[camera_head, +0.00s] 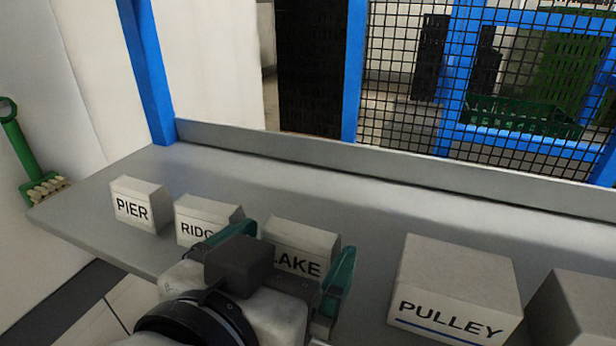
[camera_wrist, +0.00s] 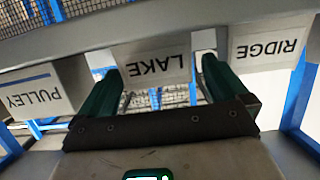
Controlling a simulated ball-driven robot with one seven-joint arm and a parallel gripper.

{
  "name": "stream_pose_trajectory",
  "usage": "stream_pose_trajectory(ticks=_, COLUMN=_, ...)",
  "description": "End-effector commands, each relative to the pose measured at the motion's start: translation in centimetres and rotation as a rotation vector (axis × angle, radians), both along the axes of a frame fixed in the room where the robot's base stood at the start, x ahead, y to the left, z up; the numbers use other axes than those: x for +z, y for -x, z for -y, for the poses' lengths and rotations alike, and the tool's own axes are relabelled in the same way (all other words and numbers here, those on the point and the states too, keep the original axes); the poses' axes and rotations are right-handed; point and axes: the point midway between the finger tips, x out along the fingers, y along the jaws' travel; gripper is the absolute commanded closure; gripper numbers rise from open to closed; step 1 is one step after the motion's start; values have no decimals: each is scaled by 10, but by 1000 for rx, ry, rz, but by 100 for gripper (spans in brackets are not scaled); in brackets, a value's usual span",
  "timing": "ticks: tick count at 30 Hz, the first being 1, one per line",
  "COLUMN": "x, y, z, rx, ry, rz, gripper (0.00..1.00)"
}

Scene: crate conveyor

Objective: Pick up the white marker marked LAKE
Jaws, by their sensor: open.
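The white marker marked LAKE (camera_head: 300,236) is a block standing on the grey shelf, with its lettered face partly hidden by my gripper in the head view. My gripper (camera_head: 297,245) is open in front of it, one green finger near each side of the block. In the wrist view the LAKE marker (camera_wrist: 158,66) shows upside down, between the two fingertips of my gripper (camera_wrist: 157,70). I cannot tell how far the fingers reach along its sides, and no grip on it shows.
On the grey shelf (camera_head: 260,164), the RIDGE block (camera_head: 206,210) stands close to the left and the PIER block (camera_head: 140,204) further left. The larger PULLEY block (camera_head: 455,280) is to the right, with another block (camera_head: 575,310) beyond. A raised lip (camera_head: 400,168) runs along the back.

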Motion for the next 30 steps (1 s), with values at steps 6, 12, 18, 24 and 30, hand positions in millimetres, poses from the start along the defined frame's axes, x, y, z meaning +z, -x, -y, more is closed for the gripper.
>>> stream_pose_trajectory(ticks=6, x=-4, y=-29, z=14, rx=-4, ry=2, rz=-2, gripper=0)
stream_pose_trajectory(ticks=12, x=-9, y=-39, z=17, rx=-1, ry=1, rz=-1, gripper=0)
stream_pose_trajectory(ticks=18, x=-10, y=-38, z=17, rx=-1, ry=0, rz=-1, gripper=3)
stream_pose_trajectory(ticks=24, x=-9, y=-38, z=17, rx=-1, ry=0, rz=-1, gripper=22)
stream_pose_trajectory(ticks=30, x=-9, y=-38, z=17, rx=-1, ry=0, rz=-1, gripper=41)
